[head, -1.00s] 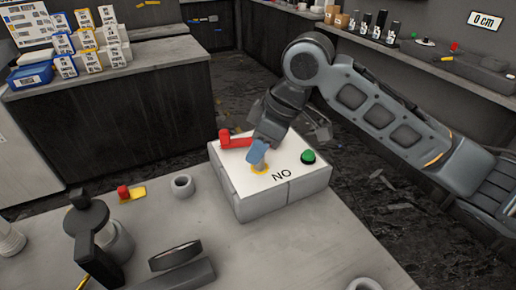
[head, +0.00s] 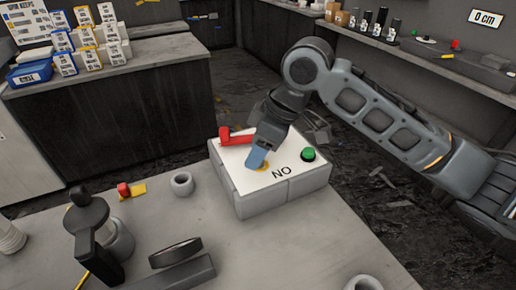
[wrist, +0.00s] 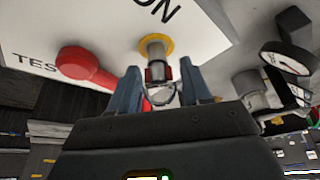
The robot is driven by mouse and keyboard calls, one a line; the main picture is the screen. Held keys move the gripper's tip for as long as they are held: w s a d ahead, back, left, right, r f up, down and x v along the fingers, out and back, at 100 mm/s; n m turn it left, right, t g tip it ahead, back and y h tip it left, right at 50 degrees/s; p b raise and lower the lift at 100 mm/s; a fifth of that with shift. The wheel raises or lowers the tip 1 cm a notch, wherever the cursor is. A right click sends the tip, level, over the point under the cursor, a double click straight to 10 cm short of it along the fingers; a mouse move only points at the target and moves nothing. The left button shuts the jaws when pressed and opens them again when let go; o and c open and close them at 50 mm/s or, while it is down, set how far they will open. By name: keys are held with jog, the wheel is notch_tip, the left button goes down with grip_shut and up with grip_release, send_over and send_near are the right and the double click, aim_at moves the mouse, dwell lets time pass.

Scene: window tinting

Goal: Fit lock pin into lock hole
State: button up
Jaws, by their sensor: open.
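The lock pin (wrist: 154,52), a grey metal cylinder with a red band, shows in the wrist view with its far end at the yellow-ringed lock hole (wrist: 168,43). How deep it sits cannot be told. The hole is in the white top of a grey box (head: 232,162), where the yellow ring is partly covered in the head view. My gripper (head: 257,163) is open and low over the ring. Its two blue-grey fingers stand on either side of the pin in the wrist view, with gaps visible. In the head view the pin is hidden.
A red lever (head: 237,138) and a green button (head: 308,154) are on the same box top, close to my gripper. The table holds a grey ring (head: 181,184), a red-and-yellow piece (head: 124,190) and a dark dial tool (head: 90,215).

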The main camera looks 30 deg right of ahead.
jog(key=v, duration=1.2)
jog(key=shift+r, duration=0.1)
